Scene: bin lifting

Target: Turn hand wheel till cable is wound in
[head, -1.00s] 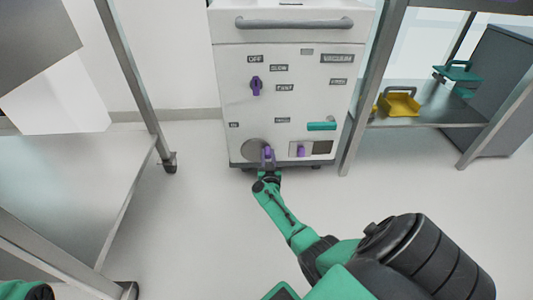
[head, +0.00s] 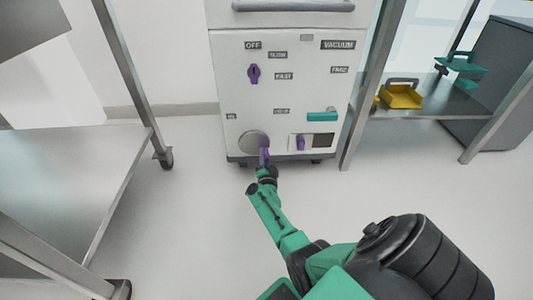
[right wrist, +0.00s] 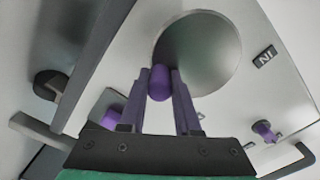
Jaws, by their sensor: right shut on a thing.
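The hand wheel (head: 252,142) is a round grey disc low on the front of a white machine, and it shows large in the right wrist view (right wrist: 203,55). A purple handle knob (right wrist: 159,84) stands out near its rim. My right gripper (right wrist: 160,92) is shut on this knob, with one purple finger on each side. In the head view my right gripper (head: 264,160) is at the lower right of the wheel and hides the knob. No cable can be made out. My left gripper is not in view.
The white machine (head: 290,85) has a purple switch (head: 253,73), a teal handle (head: 321,116) and a purple knob (head: 301,142). Metal tables stand left (head: 75,165) and right, the right one holding a yellow dustpan (head: 401,95). The floor between is clear.

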